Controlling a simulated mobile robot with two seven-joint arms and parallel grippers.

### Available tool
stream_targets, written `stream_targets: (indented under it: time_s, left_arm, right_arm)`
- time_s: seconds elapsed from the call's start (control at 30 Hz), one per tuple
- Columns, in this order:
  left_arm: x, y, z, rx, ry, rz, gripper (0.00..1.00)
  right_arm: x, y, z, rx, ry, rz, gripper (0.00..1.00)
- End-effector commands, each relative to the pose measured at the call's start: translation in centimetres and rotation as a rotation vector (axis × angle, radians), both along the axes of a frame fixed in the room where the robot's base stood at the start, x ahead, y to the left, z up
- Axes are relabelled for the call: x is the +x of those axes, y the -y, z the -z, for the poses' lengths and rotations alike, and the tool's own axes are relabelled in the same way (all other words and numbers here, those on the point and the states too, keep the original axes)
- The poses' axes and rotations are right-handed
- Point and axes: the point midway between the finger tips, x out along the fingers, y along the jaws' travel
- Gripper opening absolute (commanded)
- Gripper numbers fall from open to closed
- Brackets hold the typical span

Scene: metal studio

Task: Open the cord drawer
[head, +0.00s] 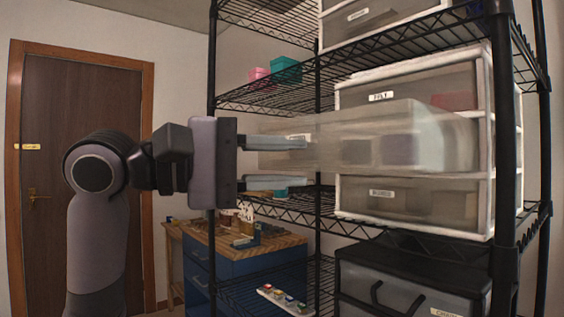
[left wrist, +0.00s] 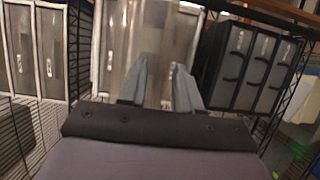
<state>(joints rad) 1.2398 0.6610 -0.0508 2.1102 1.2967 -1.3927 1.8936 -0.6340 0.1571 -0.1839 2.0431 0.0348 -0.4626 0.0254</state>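A translucent drawer (head: 380,138) is pulled far out of the middle level of a white-framed drawer unit (head: 485,150), toward the left. I cannot read its label. The drawer above is closed, with a label that seems to read felt (head: 381,96); the labelled drawer below (head: 400,198) is closed too. My left gripper (head: 305,162) is at the front end of the pulled-out drawer, its two fingers apart. In the left wrist view the fingers (left wrist: 162,85) point at the drawer unit (left wrist: 145,35) with a gap between them. I cannot tell whether they touch the drawer. My right gripper is out of view.
A black wire shelf rack (head: 505,130) holds the units. A dark drawer unit (head: 400,285) stands below, and another drawer unit (head: 370,22) above. Pink and teal boxes (head: 285,70) sit on a shelf. A blue workbench (head: 240,255) and a brown door (head: 80,150) are behind.

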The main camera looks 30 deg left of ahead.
Motion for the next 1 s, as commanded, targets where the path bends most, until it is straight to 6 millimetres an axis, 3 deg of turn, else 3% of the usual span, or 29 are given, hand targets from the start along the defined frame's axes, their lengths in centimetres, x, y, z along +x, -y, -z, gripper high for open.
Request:
stream_targets:
  time_s: [0.17, 0.6, 1.0]
  left_arm:
    - [-0.6, -0.6, 0.0, -0.001, 0.001, -0.001, 0.33]
    - [-5.0, -4.6, 0.1, 0.0, 0.0, -0.001, 0.33]
    - [-5.3, -4.8, 0.0, 0.0, 0.0, 0.0, 0.33]
  right_arm:
    - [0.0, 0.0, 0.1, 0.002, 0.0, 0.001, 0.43]
    - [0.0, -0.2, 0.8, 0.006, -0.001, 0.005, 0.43]
    - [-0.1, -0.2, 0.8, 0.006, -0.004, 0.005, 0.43]
